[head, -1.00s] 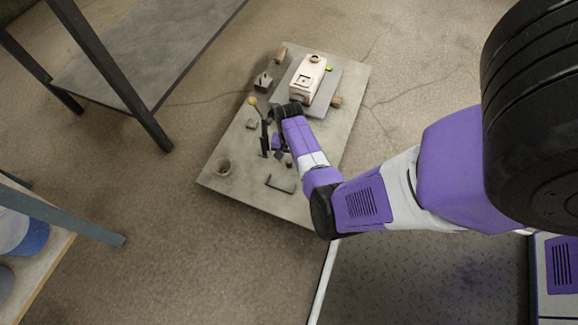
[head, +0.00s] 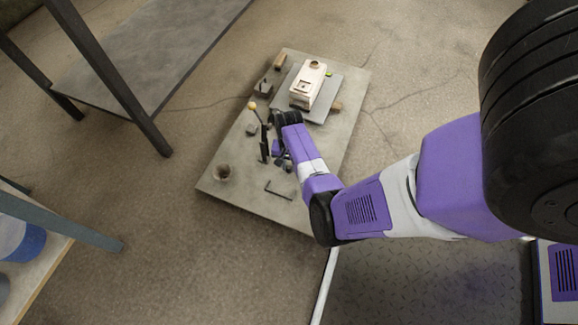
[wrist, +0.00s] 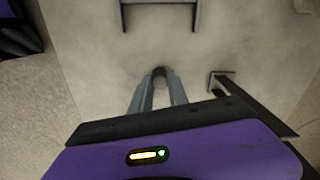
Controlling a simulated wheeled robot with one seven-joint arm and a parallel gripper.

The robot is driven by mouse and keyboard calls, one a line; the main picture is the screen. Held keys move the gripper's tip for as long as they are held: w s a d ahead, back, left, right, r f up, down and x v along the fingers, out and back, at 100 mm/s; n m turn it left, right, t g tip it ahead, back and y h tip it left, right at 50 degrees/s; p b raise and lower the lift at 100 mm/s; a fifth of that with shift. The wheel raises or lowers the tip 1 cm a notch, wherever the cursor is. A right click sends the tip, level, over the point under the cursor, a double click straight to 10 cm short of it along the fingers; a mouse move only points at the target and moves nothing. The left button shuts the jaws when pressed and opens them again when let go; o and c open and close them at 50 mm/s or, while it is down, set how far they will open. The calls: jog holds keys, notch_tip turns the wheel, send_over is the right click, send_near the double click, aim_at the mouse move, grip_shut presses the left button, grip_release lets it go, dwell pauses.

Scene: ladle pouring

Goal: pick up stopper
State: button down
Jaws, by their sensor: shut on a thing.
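My gripper (wrist: 160,75) shows in the wrist view with its two grey fingers close together. A small grey-brown rounded thing, which looks like the stopper (wrist: 160,92), sits between the fingers. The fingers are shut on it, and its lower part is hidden. In the head view, my gripper (head: 281,157) points down over the middle of the low slab. There the stopper is too small and covered to make out.
A cup (head: 222,173) stands at the slab's left corner. A white boxy container (head: 308,86) stands on a grey plate behind. The slab's (head: 240,195) front is mostly bare.

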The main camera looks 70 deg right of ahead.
aim_at(289, 166)
notch_tip(289, 166, up, 20)
jog(key=p, duration=1.1)
jog(key=shift+f, duration=0.1)
